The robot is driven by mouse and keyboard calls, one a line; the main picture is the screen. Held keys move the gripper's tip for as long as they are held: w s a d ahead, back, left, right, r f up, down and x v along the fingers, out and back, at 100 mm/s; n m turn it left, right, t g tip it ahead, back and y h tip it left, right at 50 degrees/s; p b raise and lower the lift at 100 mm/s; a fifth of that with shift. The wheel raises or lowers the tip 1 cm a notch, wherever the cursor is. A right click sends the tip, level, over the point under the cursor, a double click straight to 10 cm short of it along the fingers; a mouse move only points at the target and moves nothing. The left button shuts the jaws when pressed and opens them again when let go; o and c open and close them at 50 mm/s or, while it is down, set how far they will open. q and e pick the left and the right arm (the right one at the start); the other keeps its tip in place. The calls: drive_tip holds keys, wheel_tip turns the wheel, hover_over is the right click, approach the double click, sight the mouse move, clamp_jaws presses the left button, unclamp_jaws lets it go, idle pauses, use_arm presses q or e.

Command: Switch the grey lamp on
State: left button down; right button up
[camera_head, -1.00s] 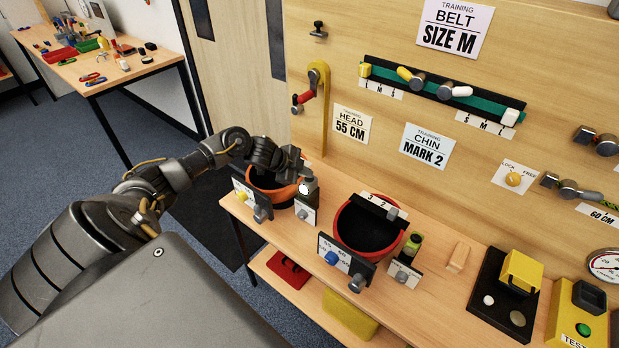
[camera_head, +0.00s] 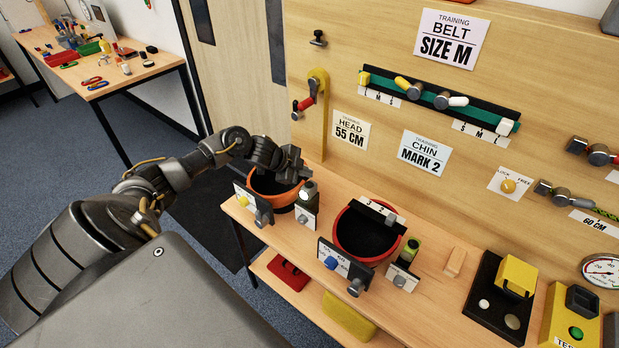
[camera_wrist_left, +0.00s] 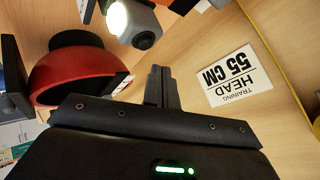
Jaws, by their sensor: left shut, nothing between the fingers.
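The grey lamp (camera_head: 308,191) stands upright in a small holder with a white label plate, at the left end of the bench. In the left wrist view its round lens (camera_wrist_left: 117,18) looks bright white and its grey body (camera_wrist_left: 142,30) shows a round dark end. My left gripper (camera_head: 300,168) is just above and left of the lamp, over the orange helmet. In the left wrist view its fingers (camera_wrist_left: 160,88) are shut and empty, apart from the lamp. My right gripper is out of view.
The orange helmet (camera_head: 256,200) is left of the lamp and a red helmet (camera_head: 341,228) is right of it, each with a dark inside. Another lamp with a yellow-green top (camera_head: 411,248) stands further right. The wooden board with a head-size sign (camera_head: 350,130) rises behind.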

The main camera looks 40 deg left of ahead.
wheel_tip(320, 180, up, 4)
drive_tip(key=p, duration=0.2)
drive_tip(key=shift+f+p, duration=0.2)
drive_tip(key=shift+p, duration=0.2)
idle(0.5)
